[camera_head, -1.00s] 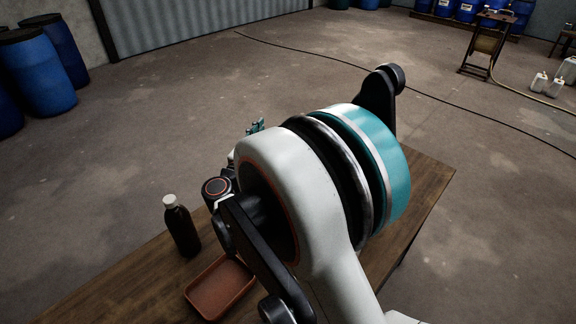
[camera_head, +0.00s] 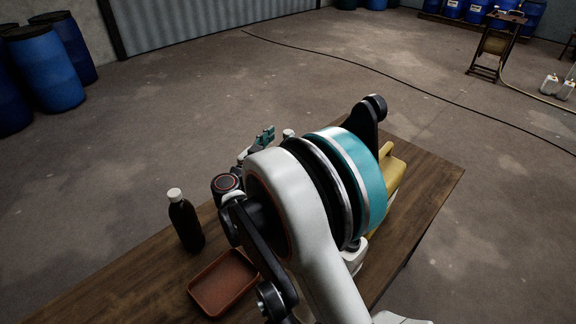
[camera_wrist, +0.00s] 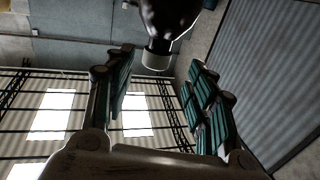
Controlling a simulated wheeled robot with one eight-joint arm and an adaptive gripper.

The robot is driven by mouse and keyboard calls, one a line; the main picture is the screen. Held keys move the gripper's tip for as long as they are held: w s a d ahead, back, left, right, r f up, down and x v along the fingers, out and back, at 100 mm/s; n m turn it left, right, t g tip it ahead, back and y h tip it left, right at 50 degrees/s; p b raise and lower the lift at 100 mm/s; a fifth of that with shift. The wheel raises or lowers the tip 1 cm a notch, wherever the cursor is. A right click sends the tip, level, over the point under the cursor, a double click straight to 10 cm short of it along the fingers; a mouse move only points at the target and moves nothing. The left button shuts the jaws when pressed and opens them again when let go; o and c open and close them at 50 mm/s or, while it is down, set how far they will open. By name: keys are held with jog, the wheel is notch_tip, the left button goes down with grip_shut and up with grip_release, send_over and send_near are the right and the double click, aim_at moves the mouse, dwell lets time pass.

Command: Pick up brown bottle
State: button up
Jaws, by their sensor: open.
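The brown bottle (camera_head: 186,222), dark with a white cap, stands upright on the wooden table, left of my arm in the head view. My gripper (camera_head: 262,140) shows its teal finger pads beyond the arm, apart from the bottle and to its upper right in that picture. In the wrist view my gripper (camera_wrist: 160,62) has its two fingers spread apart with nothing held. The dark bottle (camera_wrist: 168,16) shows there at the top, cap downward in the picture, in line with the gap beyond the fingertips. Its lower part is out of that view.
A reddish-brown tray (camera_head: 224,284) lies on the table (camera_head: 130,278) just in front of the bottle. A yellow object (camera_head: 394,172) is on the table behind my arm, partly hidden. Blue drums (camera_head: 45,72) stand on the floor at back left.

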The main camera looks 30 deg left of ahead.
aim_at(285, 136)
jog(key=w, duration=0.1)
jog(key=w+b, duration=0.1)
jog(key=w, duration=0.1)
jog(key=w+b, duration=0.1)
jog(key=shift+w+d+f, duration=0.2)
jog(key=shift+d, duration=0.15)
jog(key=shift+w+r, duration=0.1)
jog(key=shift+w, duration=0.2)
grip_shut()
